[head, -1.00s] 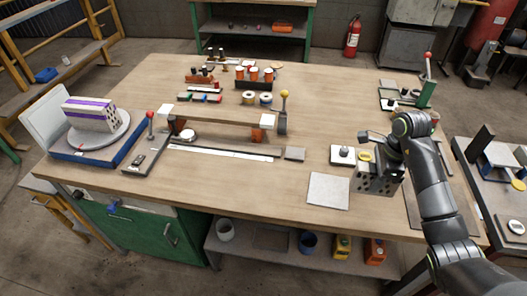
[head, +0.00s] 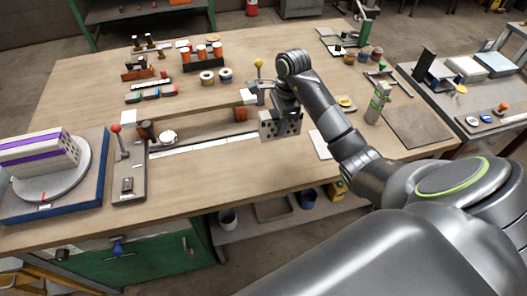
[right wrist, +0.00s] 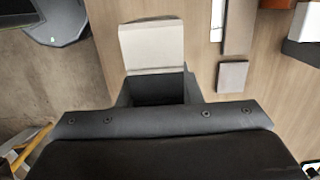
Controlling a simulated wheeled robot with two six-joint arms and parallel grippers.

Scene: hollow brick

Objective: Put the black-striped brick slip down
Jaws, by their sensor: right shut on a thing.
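My right gripper (head: 282,108) points down over the table, close to the right end of the long rail (head: 205,145). It is shut on a grey block-like piece with dark spots (head: 280,126), which I take for the brick slip; no black stripe can be made out. In the right wrist view a pale grey face of the held piece (right wrist: 152,45) shows beyond the dark gripper body. I cannot tell whether the piece touches the table. My left gripper is not in view.
A brick with purple stripes (head: 40,152) lies on a turntable (head: 60,182) at the left. A red-knobbed lever fixture (head: 128,180) stands beside it. Spools (head: 207,77) and orange-capped jars (head: 200,52) stand behind.

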